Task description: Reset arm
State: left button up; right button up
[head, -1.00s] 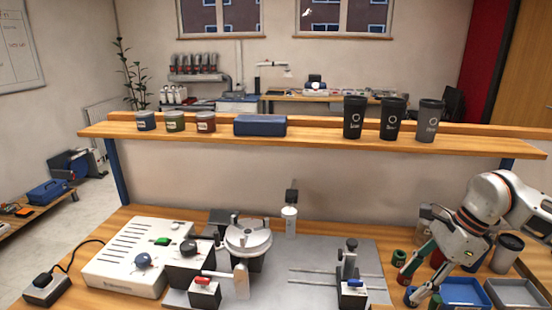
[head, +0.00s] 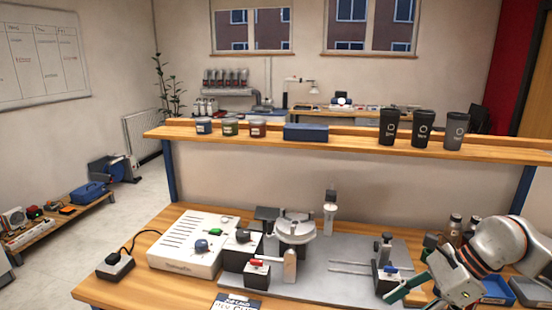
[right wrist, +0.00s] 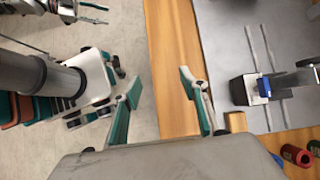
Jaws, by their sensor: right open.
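My right arm comes in at the lower right of the head view, with its gripper (head: 424,292) at the bench's front right, beside the grey plate. In the right wrist view the right gripper (right wrist: 160,84) is open and empty, its two green-padded fingers spread over the bench's wooden edge and the floor. My left gripper (right wrist: 92,13) shows at the top left of the right wrist view, its fingers apart with nothing between them, away from the bench. It is not in the head view.
The bench (head: 150,268) carries a white control box (head: 185,245), a round fixture (head: 297,228) and a grey plate (head: 335,285) with a clamp (head: 384,255). A shelf (head: 340,143) with cups and tins spans above. A red cylinder (right wrist: 297,156) stands near the right gripper.

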jog(key=a+r+m+t+y, duration=0.1)
jog(key=a+r+y, duration=0.25)
jog(key=a, duration=0.45)
jog(key=a+r+m+t+y, duration=0.1)
jog(key=a+r+m+y, duration=0.2)
jog(key=a, duration=0.5)
notch_tip(320, 180, up, 8)
jog(key=w+m+t+y, duration=0.2)
jog(key=m+t+y, duration=0.1)
jog(key=m+t, duration=0.7)
jog(key=w+d+f+m+t+h, duration=0.1)
jog(key=d+f+m+t+h, duration=0.25)
jog(key=d+m+h, duration=0.6)
jog(key=d+f+m+t+h, duration=0.2)
jog(key=d+f+m+h, duration=0.4)
jog(key=m, duration=0.6)
jog(key=s+d+f+m+g+h, duration=0.3)
jog(key=s+d+f+m+g, duration=0.25)
jog(key=s+f, duration=0.45)
jog(key=s+d+f+m+g+h, duration=0.35)
jog(key=s+f+g, duration=0.25)
jog(key=s+f, duration=0.45)
jog(key=w+a+f+m+t+y, duration=0.3)
jog(key=a+f+y, duration=0.5)
jog(key=a+f, duration=0.5)
jog(key=a, duration=0.2)
jog(key=shift+a+f, duration=0.3)
jog(key=shift+f, duration=0.05)
